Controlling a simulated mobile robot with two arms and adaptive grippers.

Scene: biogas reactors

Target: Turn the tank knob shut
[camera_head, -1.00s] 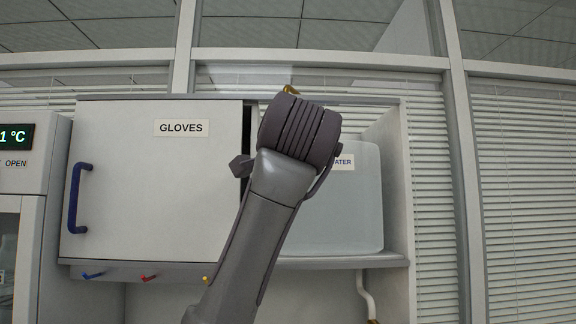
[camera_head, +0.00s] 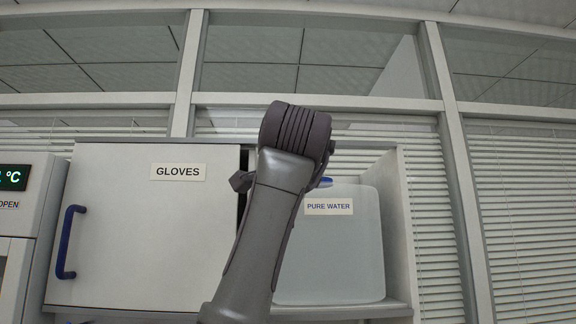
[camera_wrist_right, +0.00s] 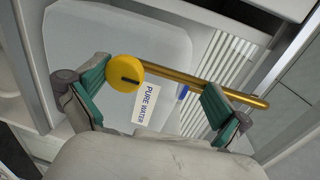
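A yellow round knob (camera_wrist_right: 125,71) with a dark slot mark shows in the right wrist view, at the left end of a brass rod (camera_wrist_right: 186,84). My right gripper (camera_wrist_right: 153,95) has its two green-padded fingers spread wide. The knob is close to the left finger pad, and the rod crosses by the right one; contact cannot be told. The pale tank labelled PURE WATER (camera_head: 343,247) stands behind my raised arm in the head view, with a blue cap on top. The arm hides the tank's left part. No knob shows in the head view. My left gripper is out of view.
A GLOVES cabinet (camera_head: 140,235) with a blue handle (camera_head: 68,242) is left of the tank. The tank stands on a shelf (camera_head: 340,312) with a side panel at its right. A unit with a display (camera_head: 14,178) is at far left.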

